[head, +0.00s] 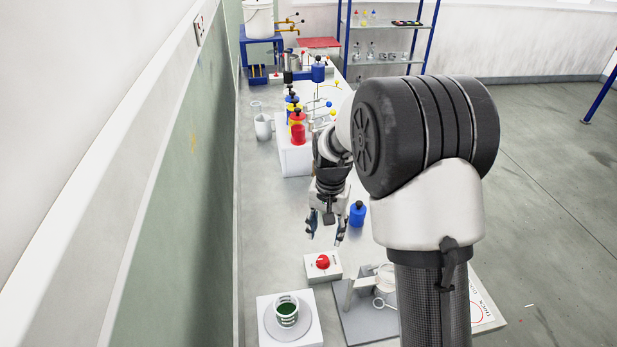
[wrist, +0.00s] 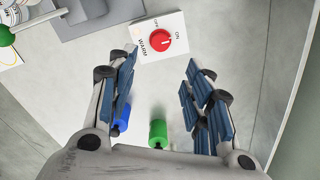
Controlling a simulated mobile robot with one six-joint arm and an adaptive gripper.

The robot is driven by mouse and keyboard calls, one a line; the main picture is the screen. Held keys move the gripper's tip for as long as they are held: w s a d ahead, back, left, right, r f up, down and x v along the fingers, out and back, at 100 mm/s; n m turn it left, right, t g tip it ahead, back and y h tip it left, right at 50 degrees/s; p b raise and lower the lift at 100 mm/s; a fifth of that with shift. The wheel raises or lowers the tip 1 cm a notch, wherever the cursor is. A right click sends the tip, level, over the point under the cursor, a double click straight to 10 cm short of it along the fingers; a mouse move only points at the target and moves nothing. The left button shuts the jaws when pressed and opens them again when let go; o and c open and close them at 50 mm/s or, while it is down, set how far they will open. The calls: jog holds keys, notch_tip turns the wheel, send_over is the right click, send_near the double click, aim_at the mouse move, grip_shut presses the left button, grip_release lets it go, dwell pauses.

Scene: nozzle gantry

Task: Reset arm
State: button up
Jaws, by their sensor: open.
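My gripper (head: 326,230) hangs over the pale bench with its fingers pointing down. Its two blue-padded fingers are spread wide in the wrist view (wrist: 160,72), with nothing held between them. A white box with a red knob (head: 323,263) sits in front of the gripper in the head view. In the wrist view the same red knob (wrist: 162,40) lies beyond the fingertips, with OFF, ON and WARM printed around it. A blue bottle (head: 357,214) stands just right of the gripper. The wrist view shows a blue object (wrist: 123,112) partly behind the left finger and a green one (wrist: 158,132).
A white block with a round plate and green-filled cup (head: 287,311) stands at the near left. A grey-based stand (head: 368,324) is beside it, partly hidden by my arm. A white rack with red and yellow bottles (head: 298,133) stands farther back. The green wall board (head: 190,170) borders the left.

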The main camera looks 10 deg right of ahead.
jog(key=s+r+n+t, duration=0.3)
jog(key=s+r, duration=1)
jog(key=r, duration=0.3)
jog(key=s+r+n+t, duration=0.1)
jog(key=s+n, duration=0.1)
jog(key=s, duration=1.2)
jog(key=shift+s+r+n+t+b, duration=0.3)
jog(key=shift+s+r+b, duration=0.1)
jog(key=shift+b, duration=0.05)
jog(key=shift+a, duration=0.1)
